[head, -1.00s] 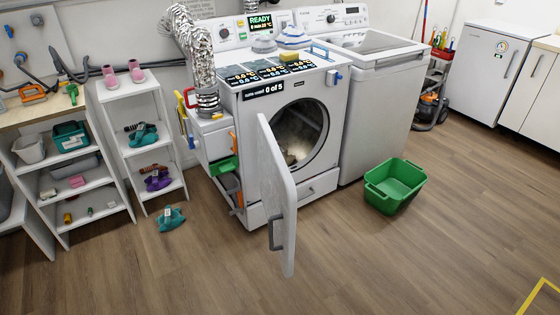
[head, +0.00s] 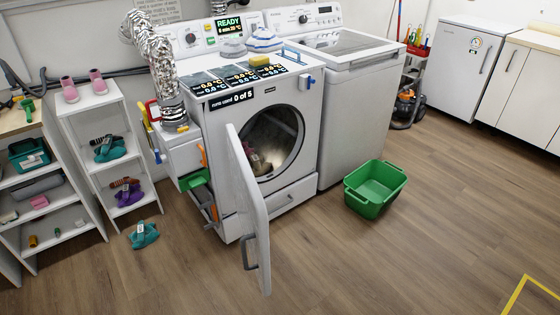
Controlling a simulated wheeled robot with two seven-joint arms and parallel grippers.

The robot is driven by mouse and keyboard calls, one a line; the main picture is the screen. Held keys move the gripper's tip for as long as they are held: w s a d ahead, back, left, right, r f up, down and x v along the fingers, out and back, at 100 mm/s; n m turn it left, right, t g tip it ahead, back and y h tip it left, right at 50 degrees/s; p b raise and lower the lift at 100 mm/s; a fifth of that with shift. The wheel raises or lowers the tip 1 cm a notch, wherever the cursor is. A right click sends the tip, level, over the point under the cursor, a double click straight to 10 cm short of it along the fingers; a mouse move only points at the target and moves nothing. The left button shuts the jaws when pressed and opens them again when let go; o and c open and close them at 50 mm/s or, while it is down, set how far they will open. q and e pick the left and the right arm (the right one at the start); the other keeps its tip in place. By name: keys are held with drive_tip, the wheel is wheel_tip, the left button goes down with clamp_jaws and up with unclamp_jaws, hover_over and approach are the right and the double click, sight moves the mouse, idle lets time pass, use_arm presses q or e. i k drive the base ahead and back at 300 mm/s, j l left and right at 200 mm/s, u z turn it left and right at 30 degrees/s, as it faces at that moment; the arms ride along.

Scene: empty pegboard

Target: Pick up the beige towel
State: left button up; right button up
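In the head view a beige bundle of cloth (head: 259,163) lies low inside the open drum of the front-loading dryer (head: 310,130). It looks like the beige towel, but it is small and shadowed, and other darker cloth seems to lie with it. The dryer door (head: 250,205) stands open toward me, and its edge is close to the left side of the drum opening. Neither of my grippers is in view.
A green basket (head: 374,207) stands on the floor right of the dryer. White shelves (head: 75,145) with shoes and brushes stand at left, and a teal object (head: 143,235) lies on the floor near them.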

sight(258, 166)
drive_tip(key=i+l+z, duration=0.15)
drive_tip(key=i+z, duration=0.25)
drive_tip(key=i+l+z, duration=0.15)
drive_tip(key=z, duration=0.25)
drive_tip(key=i+j+z, duration=0.1)
drive_tip(key=i+z, duration=0.55)
drive_tip(key=i, duration=0.3)
drive_tip(key=i+u, duration=0.5)
drive_tip(key=i+j+u, duration=0.1)
drive_tip(key=i+u, duration=0.25)
drive_tip(key=u, duration=0.15)
drive_tip(key=i+u, duration=0.35)
drive_tip(key=u, duration=0.15)
drive_tip(key=i+u, duration=0.15)
drive_tip(key=i, duration=0.1)
